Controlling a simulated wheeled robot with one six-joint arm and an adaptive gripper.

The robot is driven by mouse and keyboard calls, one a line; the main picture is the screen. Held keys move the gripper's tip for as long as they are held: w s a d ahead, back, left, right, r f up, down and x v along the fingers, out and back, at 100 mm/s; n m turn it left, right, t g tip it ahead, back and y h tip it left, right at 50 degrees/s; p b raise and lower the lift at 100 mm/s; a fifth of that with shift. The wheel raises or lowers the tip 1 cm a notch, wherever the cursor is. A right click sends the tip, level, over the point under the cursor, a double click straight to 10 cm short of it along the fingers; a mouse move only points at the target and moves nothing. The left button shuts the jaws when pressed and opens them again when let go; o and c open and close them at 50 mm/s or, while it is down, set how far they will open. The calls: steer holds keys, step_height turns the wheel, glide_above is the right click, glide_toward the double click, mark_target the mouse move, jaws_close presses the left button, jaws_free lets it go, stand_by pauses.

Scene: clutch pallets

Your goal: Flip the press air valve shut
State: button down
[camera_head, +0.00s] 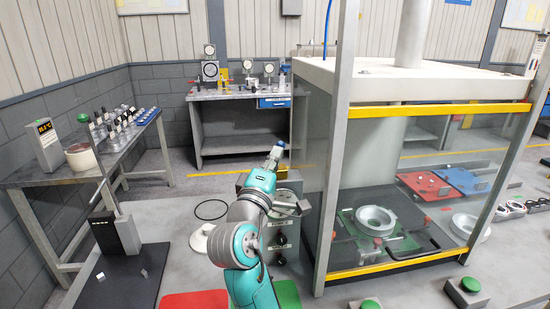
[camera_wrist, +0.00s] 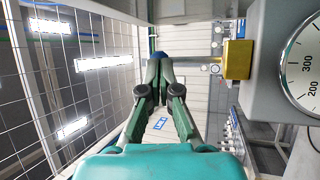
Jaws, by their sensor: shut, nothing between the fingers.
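The air valve shows in the wrist view as a brass block (camera_wrist: 237,60). A grey lever (camera_wrist: 195,60) runs left from it to a blue end (camera_wrist: 154,56), partly hidden behind my fingertips. My gripper (camera_wrist: 157,68) is shut and empty, its tips at the blue end; I cannot tell whether they touch it. In the head view my gripper (camera_head: 274,156) is raised near the press frame's left post, with a small blue part (camera_head: 280,145) at its tip.
A grey gauge housing (camera_wrist: 270,75) stands close on the right in the wrist view. The press frame (camera_head: 335,150) with yellow bars is right of my arm. A knobbed control box (camera_head: 287,235) sits behind my arm. A bench (camera_head: 205,98) stands at the back.

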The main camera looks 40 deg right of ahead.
steer(key=shift+w+d+r+n+y, duration=0.15)
steer(key=shift+w+r+n+y, duration=0.15)
steer(key=shift+r+y, duration=0.1)
steer(key=shift+w+d+r+n+g+y, duration=0.25)
steer(key=shift+w+d+n+g+y, duration=0.15)
steer(key=shift+w+y, duration=0.15)
steer(key=shift+w+d+r+n+g+y, duration=0.3)
steer(key=shift+w+d+y, duration=0.1)
steer(key=shift+w+y, duration=0.2)
steer(key=shift+w+d+r+n+g+y, duration=0.3)
steer(key=shift+w+d+y, duration=0.1)
steer(key=shift+w+y, duration=0.15)
